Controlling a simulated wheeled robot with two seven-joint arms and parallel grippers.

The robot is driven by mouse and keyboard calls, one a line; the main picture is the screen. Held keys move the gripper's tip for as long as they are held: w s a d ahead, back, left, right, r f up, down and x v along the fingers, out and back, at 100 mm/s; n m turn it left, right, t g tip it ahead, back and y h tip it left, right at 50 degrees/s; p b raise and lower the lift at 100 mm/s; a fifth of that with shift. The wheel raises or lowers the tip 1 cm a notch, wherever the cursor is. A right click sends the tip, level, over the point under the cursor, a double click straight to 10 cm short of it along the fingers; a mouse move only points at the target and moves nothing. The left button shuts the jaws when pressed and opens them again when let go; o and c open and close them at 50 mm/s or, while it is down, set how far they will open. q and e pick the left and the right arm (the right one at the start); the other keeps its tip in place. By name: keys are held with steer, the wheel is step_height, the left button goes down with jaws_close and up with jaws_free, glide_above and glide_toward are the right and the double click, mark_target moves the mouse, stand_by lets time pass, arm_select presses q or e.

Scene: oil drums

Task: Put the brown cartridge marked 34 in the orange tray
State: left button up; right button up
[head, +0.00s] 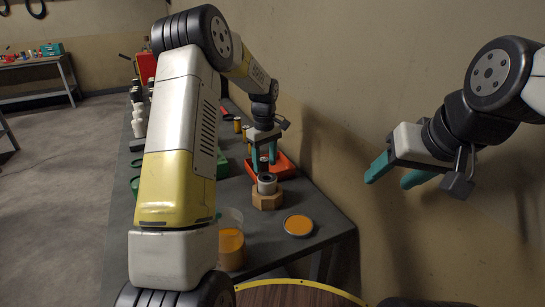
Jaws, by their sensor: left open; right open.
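An orange-red tray (287,168) sits on the dark table beyond a wooden block. My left gripper (263,168) is open and points down at the tray's left side, above a grey cylinder (267,183) that stands in the wooden block (267,201). Small brown cartridges (237,125) stand farther back on the table, left of the gripper. Their markings are too small to read, so I cannot tell which is marked 34. My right gripper (393,175) is open and empty, raised before the wall on the right.
An orange round lid (298,226) and a clear container with orange contents (231,248) are near the front. A green container (222,166) is partly hidden by my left arm. The front right corner is clear.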

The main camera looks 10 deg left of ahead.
mark_target(265, 159)
arm_select(q)
steer(key=s+r+m+t, duration=0.1)
steer(key=s+r, duration=0.2)
steer(key=r, duration=0.6)
steer(key=s+r+m, duration=0.1)
steer(key=s+r, duration=0.2)
steer(key=r, duration=0.6)
steer(key=s+d+r+m+t+h, duration=0.1)
steer(key=s+m+t, duration=0.4)
steer(key=s, duration=2.1)
steer(key=m+h, duration=0.1)
steer(key=m, duration=0.2)
steer(key=shift+s+r, duration=0.35)
steer(key=shift+r, duration=0.05)
